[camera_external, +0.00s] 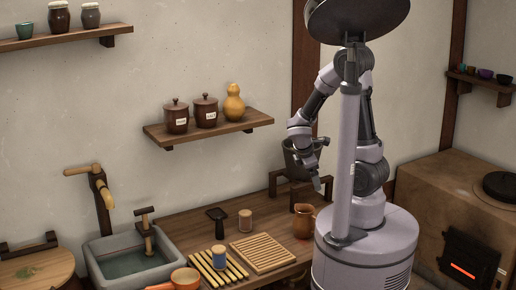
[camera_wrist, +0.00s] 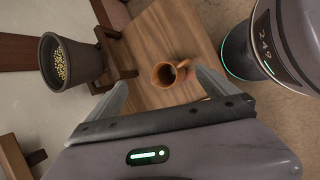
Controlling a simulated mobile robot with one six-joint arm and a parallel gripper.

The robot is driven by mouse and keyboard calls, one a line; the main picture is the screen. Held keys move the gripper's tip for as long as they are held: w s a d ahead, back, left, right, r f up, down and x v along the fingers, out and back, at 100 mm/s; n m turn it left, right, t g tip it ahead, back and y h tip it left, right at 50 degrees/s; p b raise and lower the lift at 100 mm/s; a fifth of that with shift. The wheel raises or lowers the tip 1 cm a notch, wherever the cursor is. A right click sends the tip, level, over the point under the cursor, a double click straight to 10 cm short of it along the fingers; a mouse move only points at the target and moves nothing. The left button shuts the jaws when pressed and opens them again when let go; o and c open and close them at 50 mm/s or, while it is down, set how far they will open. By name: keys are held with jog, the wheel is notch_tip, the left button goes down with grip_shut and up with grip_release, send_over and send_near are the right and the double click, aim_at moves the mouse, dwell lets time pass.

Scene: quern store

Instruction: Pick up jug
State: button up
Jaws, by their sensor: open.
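The jug (camera_external: 303,222) is orange-brown with a handle and stands upright near the right end of the wooden counter, beside my base. In the wrist view the jug (camera_wrist: 163,74) is seen from above, with its dark mouth showing, and it appears between my two fingertips. My gripper (camera_external: 321,183) is open and empty, above and slightly right of the jug in the external view. Its fingers also show in the wrist view (camera_wrist: 162,82), spread apart. I see no contact with the jug.
A dark hopper (camera_wrist: 72,62) with grain inside stands on a wooden frame (camera_external: 290,182) close to my gripper. A slatted board (camera_external: 264,253), brush (camera_external: 217,221) and sink (camera_external: 135,262) lie farther left. A stove (camera_external: 455,205) stands right.

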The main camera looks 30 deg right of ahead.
jog(key=w+a+f+n+p, duration=0.15)
jog(key=a+f+n, duration=0.25)
jog(key=f+n, duration=0.45)
jog(key=n+b, duration=0.2)
jog(key=b, duration=0.7)
send_near(307, 224)
jog(key=shift+t, duration=0.4)
jog(key=w+d+f, duration=0.6)
jog(key=f, duration=0.1)
jog(key=shift+w+d, duration=0.2)
jog(key=shift+w, duration=0.1)
jog(key=shift+r, duration=0.1)
jog(key=shift+c, duration=0.5)
